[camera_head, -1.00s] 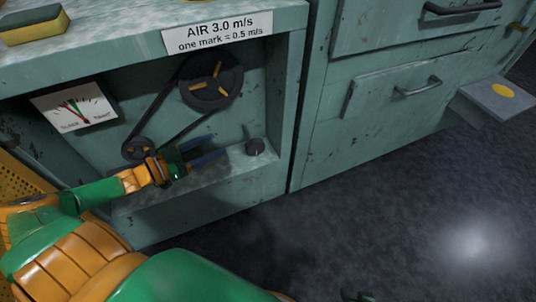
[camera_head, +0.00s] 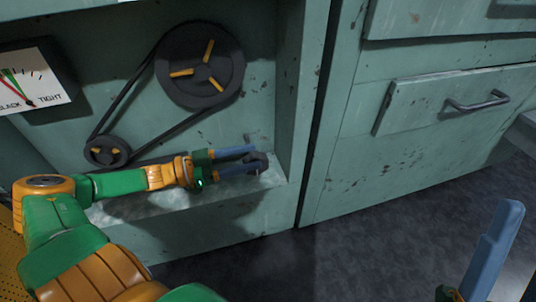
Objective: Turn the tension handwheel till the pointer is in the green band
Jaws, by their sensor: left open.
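The tension handwheel (camera_head: 257,160) is a small dark knob on the ledge at the bottom right of the recess. My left gripper (camera_head: 250,163) is open, with its blue fingertips on either side of the handwheel; I cannot tell whether they touch it. The gauge (camera_head: 50,82) at the left edge has a white face marked SLACK and TIGHT and is partly cut off. Its red pointer (camera_head: 20,92) leans left and looks close beside the green band (camera_head: 12,78), on the slack side. A blue finger of my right gripper (camera_head: 490,255) shows at lower right.
The recess's right wall (camera_head: 300,100) stands close beside the handwheel. A drawer (camera_head: 440,97) with a handle is at right, above open dark floor.

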